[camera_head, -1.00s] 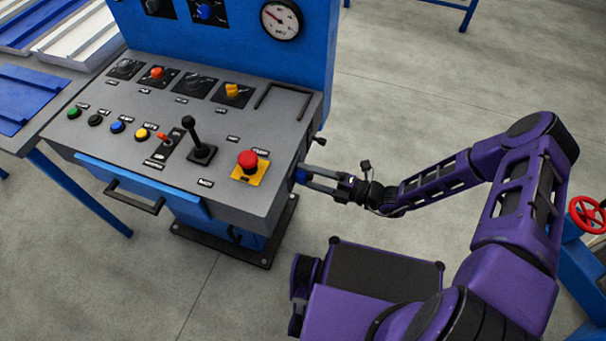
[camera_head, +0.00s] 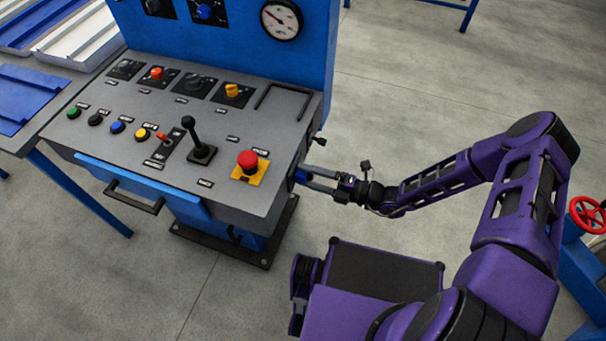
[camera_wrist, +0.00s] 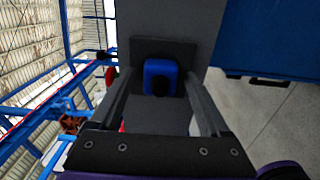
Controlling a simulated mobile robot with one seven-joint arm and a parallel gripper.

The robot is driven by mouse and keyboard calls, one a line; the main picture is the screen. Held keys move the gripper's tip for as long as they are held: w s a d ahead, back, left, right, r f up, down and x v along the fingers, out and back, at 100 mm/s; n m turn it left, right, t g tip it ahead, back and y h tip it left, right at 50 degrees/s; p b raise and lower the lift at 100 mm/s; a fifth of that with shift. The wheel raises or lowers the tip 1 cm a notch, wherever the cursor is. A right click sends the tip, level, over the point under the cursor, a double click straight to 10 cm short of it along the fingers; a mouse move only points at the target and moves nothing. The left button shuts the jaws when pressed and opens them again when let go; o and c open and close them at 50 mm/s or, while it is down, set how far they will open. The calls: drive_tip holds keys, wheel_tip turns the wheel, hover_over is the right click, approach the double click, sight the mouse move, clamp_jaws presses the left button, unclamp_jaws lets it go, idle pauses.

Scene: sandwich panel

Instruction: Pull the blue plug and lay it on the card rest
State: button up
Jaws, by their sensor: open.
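The blue plug (camera_wrist: 161,76) sits in a dark square socket plate on the panel's grey side wall. It is also just visible in the head view (camera_head: 301,175). My gripper (camera_head: 306,176) reaches the panel's right side from the right. In the wrist view my gripper (camera_wrist: 160,82) is open, with one finger to each side of the plug and a gap showing at both sides. A thin black three-sided frame (camera_head: 262,100) lies on the panel top at the back right; I cannot tell for certain whether it is the card rest.
The grey panel top (camera_head: 222,138) carries buttons, knobs and a black joystick (camera_head: 194,140). A red mushroom button (camera_head: 247,160) on a yellow base is near its right edge. A dark lever (camera_head: 319,141) projects from the right side just above my gripper. Open floor lies right of the panel.

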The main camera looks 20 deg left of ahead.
clamp_jaws()
idle(0.4)
drive_tip(key=shift+d, duration=0.15)
drive_tip(key=shift+s+d, duration=0.15)
drive_tip(key=shift+d, duration=1.3)
drive_tip(key=shift+s+d, duration=0.1)
drive_tip(key=shift+d, duration=1.3)
drive_tip(key=w+d+r+m+t+h, duration=0.1)
drive_tip(key=w+d+r+m+t, duration=0.2)
drive_tip(key=d+r, duration=0.6)
drive_tip(key=w+d+r+m+t+h, duration=0.2)
drive_tip(key=w+d+r+t, duration=0.4)
drive_tip(key=d, duration=0.4)
wheel_tip(320, 180, up, 3)
drive_tip(key=shift+w+d+f+m, duration=0.1)
drive_tip(key=shift+w+d+m, duration=0.2)
drive_tip(key=shift+w+m, duration=0.35)
